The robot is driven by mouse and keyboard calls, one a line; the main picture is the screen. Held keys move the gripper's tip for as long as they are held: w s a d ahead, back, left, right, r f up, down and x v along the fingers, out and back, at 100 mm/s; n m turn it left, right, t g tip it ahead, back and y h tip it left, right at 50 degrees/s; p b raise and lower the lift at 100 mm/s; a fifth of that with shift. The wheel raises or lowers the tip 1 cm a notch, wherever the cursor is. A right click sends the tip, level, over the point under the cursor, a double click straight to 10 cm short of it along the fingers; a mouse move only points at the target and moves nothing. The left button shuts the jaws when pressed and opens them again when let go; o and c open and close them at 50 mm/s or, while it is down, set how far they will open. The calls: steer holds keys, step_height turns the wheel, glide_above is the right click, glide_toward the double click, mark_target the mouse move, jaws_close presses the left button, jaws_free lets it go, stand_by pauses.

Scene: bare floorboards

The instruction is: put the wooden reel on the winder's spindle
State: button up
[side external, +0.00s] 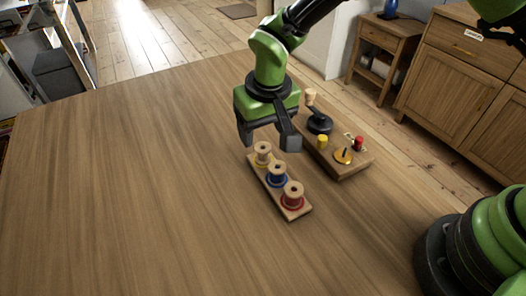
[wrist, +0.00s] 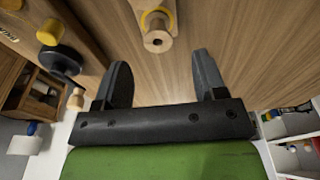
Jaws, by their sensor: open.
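Three wooden reels stand upright in a row on a small wooden rack (side external: 303,211): one over a yellow ring (side external: 262,148), one over a blue ring (side external: 277,170), one over a red ring (side external: 293,188). The winder (side external: 345,172) is a wooden board right of the rack. A short upright pin on a gold disc (side external: 343,156), seemingly the spindle, is bare. My gripper (side external: 267,143) is open and empty above the far end of the rack. In the wrist view, the yellow-ring reel (wrist: 157,39) lies ahead of the open fingers (wrist: 163,73), apart from them.
The winder also carries a black crank (side external: 319,122) with a wooden handle, a yellow peg (side external: 322,142) and a red peg (side external: 359,143). These stand close to the right of my gripper. The wooden surface left of the rack is clear.

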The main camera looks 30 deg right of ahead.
mark_target(263, 150)
steer(key=f, duration=0.6)
steer(key=shift+w+d+f, duration=0.1)
steer(key=shift+w+f, duration=0.25)
steer(key=shift+w, duration=0.05)
steer(key=c, duration=1)
